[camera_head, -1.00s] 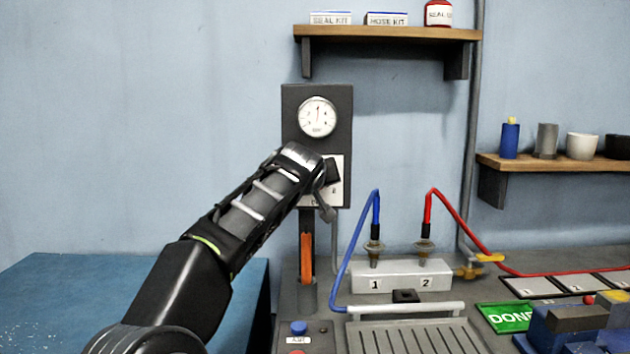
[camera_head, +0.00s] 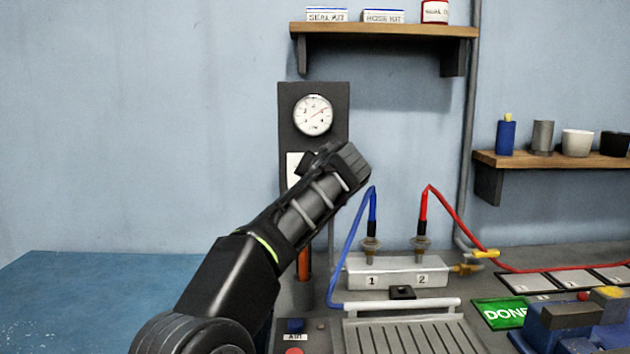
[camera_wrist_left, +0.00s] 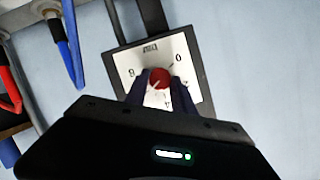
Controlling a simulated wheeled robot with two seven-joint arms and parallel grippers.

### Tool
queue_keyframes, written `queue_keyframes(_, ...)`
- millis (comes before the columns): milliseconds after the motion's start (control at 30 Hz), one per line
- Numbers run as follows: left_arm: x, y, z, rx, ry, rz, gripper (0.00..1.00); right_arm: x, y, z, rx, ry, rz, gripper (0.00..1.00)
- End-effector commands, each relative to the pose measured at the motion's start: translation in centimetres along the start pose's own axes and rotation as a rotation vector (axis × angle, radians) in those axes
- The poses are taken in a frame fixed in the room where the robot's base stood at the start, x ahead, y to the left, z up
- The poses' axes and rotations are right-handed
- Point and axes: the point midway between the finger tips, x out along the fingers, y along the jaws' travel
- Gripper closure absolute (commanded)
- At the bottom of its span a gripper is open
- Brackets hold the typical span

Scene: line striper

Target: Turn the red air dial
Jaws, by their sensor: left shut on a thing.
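The red air dial (camera_wrist_left: 158,78) sits on a white scale plate (camera_wrist_left: 191,62) in the left wrist view. My left gripper (camera_wrist_left: 160,88) is shut on the dial, one dark finger on each side of it. In the head view my left gripper and wrist (camera_head: 330,165) are in front of the black panel (camera_head: 290,130) and hide the dial. The round gauge (camera_head: 313,115) above it has its red needle tilted up to the right. My right gripper is not in view.
A blue hose (camera_head: 350,240) and a red hose (camera_head: 448,208) rise from the manifold block (camera_head: 398,274) right of my arm. The blue tabletop (camera_head: 110,290) at left is clear.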

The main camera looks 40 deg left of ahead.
Motion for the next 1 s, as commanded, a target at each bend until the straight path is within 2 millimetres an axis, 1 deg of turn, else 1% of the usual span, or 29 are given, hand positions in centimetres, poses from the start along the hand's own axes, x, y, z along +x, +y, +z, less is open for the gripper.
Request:
queue_keyframes(200, 0.04, 0.09, 0.05, 0.044, -0.003, -0.016, 1.00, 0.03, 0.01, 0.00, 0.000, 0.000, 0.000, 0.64)
queue_keyframes(567, 0.05, 0.09, 0.06, 0.048, -0.003, -0.018, 1.00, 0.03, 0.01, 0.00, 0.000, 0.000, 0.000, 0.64)
queue_keyframes(600, 0.05, 0.09, 0.06, 0.048, -0.003, -0.018, 0.68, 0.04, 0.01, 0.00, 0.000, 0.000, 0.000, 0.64)
queue_keyframes(833, 0.04, 0.08, 0.04, 0.047, -0.002, -0.018, 0.49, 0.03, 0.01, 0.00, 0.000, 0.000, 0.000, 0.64)
queue_keyframes(867, 0.03, 0.08, 0.04, 0.047, -0.002, -0.018, 0.48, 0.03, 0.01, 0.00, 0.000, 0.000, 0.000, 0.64)
queue_keyframes(1000, 0.03, 0.07, 0.03, 0.047, -0.002, -0.018, 0.48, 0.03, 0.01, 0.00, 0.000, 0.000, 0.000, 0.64)
